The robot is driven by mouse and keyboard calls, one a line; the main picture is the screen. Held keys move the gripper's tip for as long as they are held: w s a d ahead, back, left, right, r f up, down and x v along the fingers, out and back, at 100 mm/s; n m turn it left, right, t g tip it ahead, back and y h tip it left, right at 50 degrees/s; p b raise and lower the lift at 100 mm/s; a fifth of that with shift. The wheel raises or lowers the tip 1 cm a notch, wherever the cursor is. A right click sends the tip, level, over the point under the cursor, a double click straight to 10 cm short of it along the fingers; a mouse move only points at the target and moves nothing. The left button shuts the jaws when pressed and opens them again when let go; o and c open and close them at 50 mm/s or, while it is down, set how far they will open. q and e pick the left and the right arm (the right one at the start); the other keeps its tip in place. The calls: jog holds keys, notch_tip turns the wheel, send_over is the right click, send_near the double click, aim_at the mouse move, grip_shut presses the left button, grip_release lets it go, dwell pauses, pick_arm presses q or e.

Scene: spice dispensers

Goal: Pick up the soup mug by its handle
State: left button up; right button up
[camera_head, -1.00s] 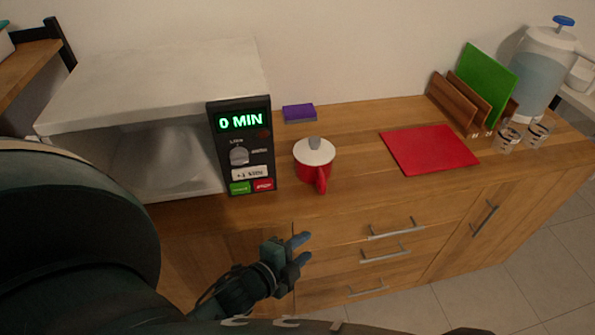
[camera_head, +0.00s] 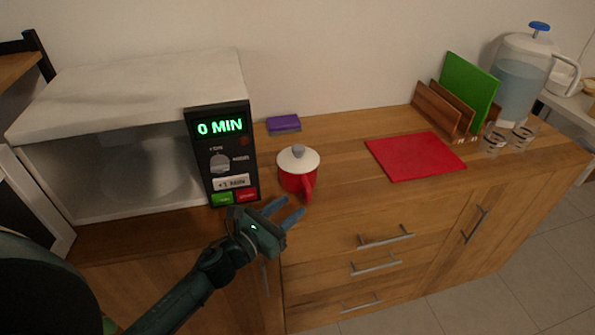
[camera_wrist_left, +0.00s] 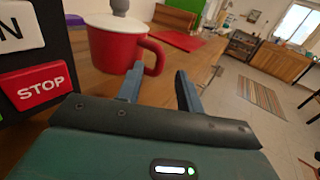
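The red soup mug (camera_head: 293,179) with a white lid and grey knob stands upright on the wooden counter, just right of the microwave panel. Its handle (camera_head: 308,187) points toward the counter's front edge. In the left wrist view the mug (camera_wrist_left: 112,50) is ahead and to the left, with its handle (camera_wrist_left: 154,57) on the right side, just beyond the fingers. My left gripper (camera_head: 285,208) is open and empty, in front of the mug near the counter edge. The fingers look apart from the handle. My right gripper is not in view.
The microwave (camera_head: 130,85) stands close on the left, its door open and its STOP button (camera_wrist_left: 35,86) near my left gripper. A purple sponge (camera_head: 283,123) lies behind the mug. A red board (camera_head: 414,156) lies to the right, with bare counter between it and the mug.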

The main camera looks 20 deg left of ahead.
aim_at(306, 195)
pick_arm(q)
jog(key=shift+p+x, duration=0.55)
jog(key=shift+x, duration=3.05)
jog(key=shift+s+d+f, duration=0.1)
jog(key=shift+s+f, duration=0.05)
jog(key=shift+f, duration=0.05)
jog(key=shift+c, duration=0.4)
grip_shut()
jog(key=shift+r, duration=0.2)
